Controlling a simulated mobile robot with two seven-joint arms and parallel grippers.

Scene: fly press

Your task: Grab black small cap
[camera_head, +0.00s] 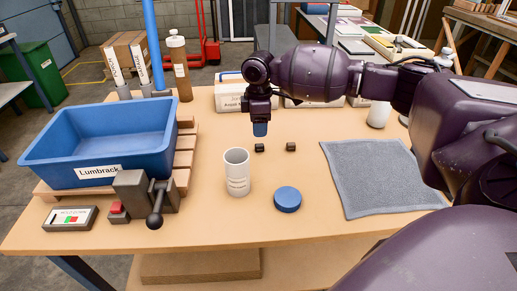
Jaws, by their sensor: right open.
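Two small dark pieces lie on the wooden table, a black one (259,148) and a dark brownish one (291,147). Either could be the small black cap; they are too small to tell. My right gripper (260,127) comes in from the right and points down, just above and behind the black piece in the picture. It is open and apart from both pieces. A blue part shows at its lower end; I cannot tell whether it belongs to the gripper or stands behind it. My left gripper is not in view.
A white cup (237,173) and a blue round lid (288,199) stand in front. A blue bin (104,141) and a lever device (145,197) are at the left. A grey cloth (372,178) lies at the right. White boxes (229,93) stand behind the gripper.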

